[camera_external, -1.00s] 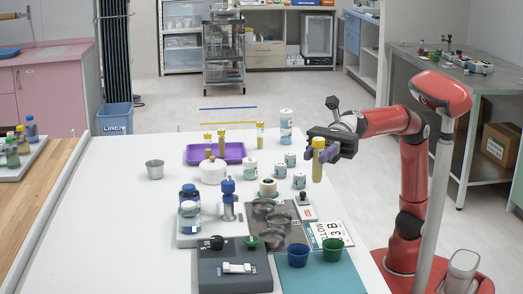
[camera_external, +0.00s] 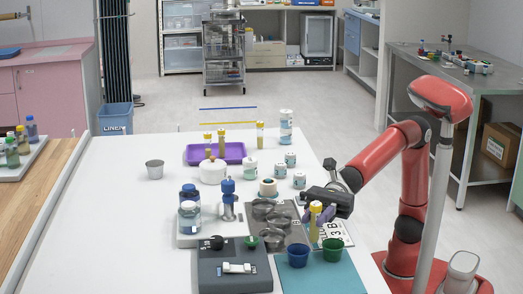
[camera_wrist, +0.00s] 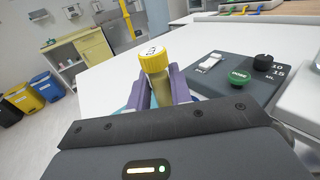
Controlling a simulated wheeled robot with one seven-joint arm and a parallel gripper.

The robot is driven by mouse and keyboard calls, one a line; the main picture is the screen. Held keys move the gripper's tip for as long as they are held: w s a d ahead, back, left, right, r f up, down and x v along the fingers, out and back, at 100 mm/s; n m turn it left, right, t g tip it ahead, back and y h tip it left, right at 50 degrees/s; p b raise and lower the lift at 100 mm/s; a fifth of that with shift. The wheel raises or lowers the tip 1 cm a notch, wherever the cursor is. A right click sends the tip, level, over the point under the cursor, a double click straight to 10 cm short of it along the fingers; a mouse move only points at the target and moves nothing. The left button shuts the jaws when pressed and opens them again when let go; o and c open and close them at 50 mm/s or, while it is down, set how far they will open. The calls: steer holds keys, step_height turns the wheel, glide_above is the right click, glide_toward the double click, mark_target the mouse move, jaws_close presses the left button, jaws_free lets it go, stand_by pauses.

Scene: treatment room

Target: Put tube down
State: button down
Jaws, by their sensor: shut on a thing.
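My gripper (camera_external: 317,213) is shut on a yellow-capped tube (camera_external: 315,222) with yellowish contents.
A blue cup (camera_external: 298,253) and the green cup stand on a teal mat (camera_external: 320,278). A dark grey device (camera_external: 235,268) is left of them. Dark metal bowls (camera_external: 264,208) and small white jars (camera_external: 299,180) stand close by. The table's left side (camera_external: 110,230) is clear.

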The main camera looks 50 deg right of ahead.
mark_target(316, 234)
steer(key=shift+f+b, duration=0.45)
steer(key=shift+f, duration=2)
steer(key=shift+f+b, duration=0.2)
steer(key=shift+b, duration=0.1)
steer(key=c, duration=1.3)
jaws_free()
steer(key=shift+r, duration=0.1)
steer(key=shift+r+p, duration=0.2)
steer(key=shift+p, duration=0.2)
steer(key=d, duration=0.3)
steer(key=w+d+b, duration=0.1)
steer(key=d, duration=0.3)
steer(key=d+b, duration=0.1)
steer(key=d, duration=0.3)
steer(key=shift+w+f, duration=0.1)
steer(key=shift+w, duration=0.25)
steer(key=shift+o, duration=0.8)
steer(key=shift+d, duration=0.5)
